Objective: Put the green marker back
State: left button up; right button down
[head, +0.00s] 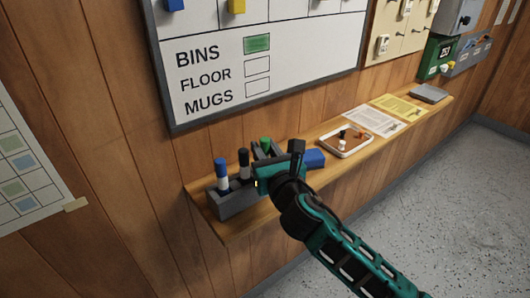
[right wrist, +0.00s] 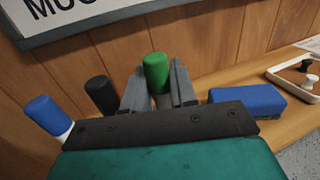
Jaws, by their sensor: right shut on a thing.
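The green marker (head: 266,143) stands roughly upright between the fingers of my right gripper (head: 267,152), which is shut on it. In the right wrist view the green cap (right wrist: 157,73) rises between the two grey fingers. Its lower end is hidden, so I cannot tell whether it is in the holder. The grey marker holder (head: 234,205) sits at the left end of the wooden ledge. A blue-capped marker (head: 221,173) and a black-capped marker (head: 243,163) stand in it, left of my gripper. My left gripper is not in view.
A blue block (head: 315,158) lies on the ledge (head: 328,171), close to the right of my gripper. Farther right are a tray with small items (head: 346,142), papers (head: 371,120) and a grey object (head: 429,93). A whiteboard (head: 220,105) hangs on the wall above.

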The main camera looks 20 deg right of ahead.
jog(key=shift+f, duration=0.2)
jog(key=shift+f, duration=0.15)
jog(key=c, duration=0.9)
grip_release()
